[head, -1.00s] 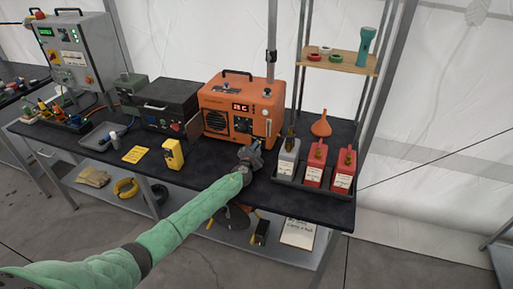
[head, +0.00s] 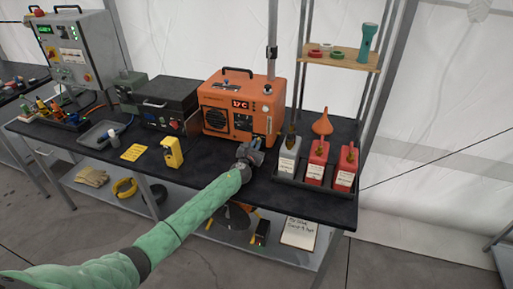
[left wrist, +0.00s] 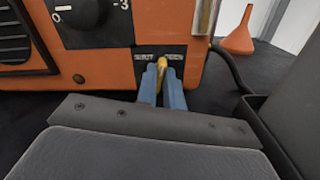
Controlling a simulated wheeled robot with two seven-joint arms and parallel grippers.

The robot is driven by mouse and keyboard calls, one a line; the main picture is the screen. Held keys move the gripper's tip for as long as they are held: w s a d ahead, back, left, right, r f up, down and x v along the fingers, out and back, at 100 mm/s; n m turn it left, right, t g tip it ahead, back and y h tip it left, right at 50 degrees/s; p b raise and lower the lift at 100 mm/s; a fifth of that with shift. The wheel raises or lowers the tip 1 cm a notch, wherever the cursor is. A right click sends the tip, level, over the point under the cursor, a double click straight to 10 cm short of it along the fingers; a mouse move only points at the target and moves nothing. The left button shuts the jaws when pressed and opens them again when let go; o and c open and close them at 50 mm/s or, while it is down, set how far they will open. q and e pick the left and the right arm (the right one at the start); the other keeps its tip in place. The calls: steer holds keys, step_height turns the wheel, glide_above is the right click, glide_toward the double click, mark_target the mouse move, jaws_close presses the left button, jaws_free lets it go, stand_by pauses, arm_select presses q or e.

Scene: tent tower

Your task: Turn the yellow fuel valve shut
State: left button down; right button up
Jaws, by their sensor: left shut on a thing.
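The orange heater (head: 265,122) stands on the dark bench in the head view. In the left wrist view its front panel (left wrist: 110,62) carries the yellow fuel valve (left wrist: 161,64), a small lever in a dark recess with shut and open labels. My left gripper (head: 257,143) is at the heater's lower right front. In the left wrist view its blue fingers (left wrist: 163,85) are shut on the yellow valve, one on each side. The lever stands roughly upright between the labels, with its lower part hidden by the fingers. My right gripper is in neither view.
A tray (head: 312,185) with a grey can (head: 288,163) and two red cans (head: 316,168) stands close to the right of my gripper. An orange funnel (head: 322,125) is behind them. A yellow box-shaped device (head: 173,153) is to the left. The heater's dial (left wrist: 88,18) is above left of the valve.

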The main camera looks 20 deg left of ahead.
arm_select(q)
steer(key=shift+f+n+b, duration=0.15)
steer(key=shift+n+b, duration=0.25)
steer(key=shift+n, duration=0.6)
steer(key=n+b, duration=0.3)
steer(key=n, duration=0.3)
steer(key=shift+a, duration=0.2)
steer(key=shift+n+b, duration=0.55)
steer(key=shift+n, duration=1.35)
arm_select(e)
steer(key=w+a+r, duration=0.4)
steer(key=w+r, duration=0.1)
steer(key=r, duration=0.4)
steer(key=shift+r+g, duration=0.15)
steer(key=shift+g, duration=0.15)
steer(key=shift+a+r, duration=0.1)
arm_select(q)
steer(key=c, duration=1.5)
jaws_free()
steer(key=shift+a, duration=0.1)
